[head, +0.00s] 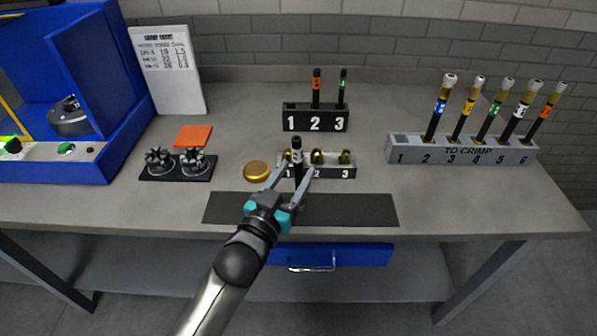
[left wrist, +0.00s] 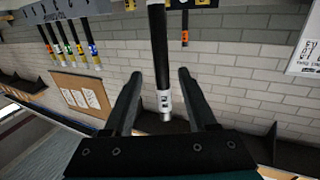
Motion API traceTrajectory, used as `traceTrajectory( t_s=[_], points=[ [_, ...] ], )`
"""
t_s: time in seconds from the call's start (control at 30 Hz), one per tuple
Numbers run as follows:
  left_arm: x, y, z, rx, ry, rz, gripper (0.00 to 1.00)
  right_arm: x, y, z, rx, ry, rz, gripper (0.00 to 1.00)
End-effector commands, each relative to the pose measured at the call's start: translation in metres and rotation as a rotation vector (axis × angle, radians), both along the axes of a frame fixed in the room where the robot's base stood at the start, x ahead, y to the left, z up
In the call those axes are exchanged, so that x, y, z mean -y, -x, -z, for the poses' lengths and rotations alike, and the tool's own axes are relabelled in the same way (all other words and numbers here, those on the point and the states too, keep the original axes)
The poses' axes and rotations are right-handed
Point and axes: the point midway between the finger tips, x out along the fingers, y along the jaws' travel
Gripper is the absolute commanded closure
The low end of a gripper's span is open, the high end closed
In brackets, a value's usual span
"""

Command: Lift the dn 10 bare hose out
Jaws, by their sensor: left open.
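A black hose with a white label (head: 297,155) stands upright at the slot 1 end of the small front rack (head: 333,172). The label is too small to read as DN 10. My left gripper (head: 297,170) is open, with one finger on each side of this hose. In the left wrist view the hose (left wrist: 158,35) runs between the two open fingers (left wrist: 160,74), with a visible gap on both sides. The foot of the hose is hidden behind the gripper in the head view. My right gripper is not in view.
Behind stands a black rack (head: 290,122) with an orange-labelled hose (head: 316,88) and a green-labelled hose (head: 342,90). A grey TO CRIMP rack (head: 400,152) with several fitted hoses is at right. A brass disc (head: 256,171) lies left of the gripper. A dark mat (head: 350,209) lies in front.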

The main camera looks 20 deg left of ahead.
Motion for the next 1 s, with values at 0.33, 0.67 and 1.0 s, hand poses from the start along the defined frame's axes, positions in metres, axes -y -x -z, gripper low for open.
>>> traceTrajectory(
  t_s=[0.33, 0.67, 1.0],
  points=[
    [0.001, -0.022, 0.001, 0.001, -0.002, -0.001, 0.43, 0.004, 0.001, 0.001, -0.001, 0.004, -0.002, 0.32],
    [0.004, -0.057, 0.002, 0.0, -0.001, 0.0, 0.43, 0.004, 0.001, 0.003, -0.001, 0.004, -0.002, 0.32],
    [0.004, -0.06, 0.002, -0.001, 0.0, 0.0, 0.47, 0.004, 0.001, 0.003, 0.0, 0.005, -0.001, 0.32]
  ],
)
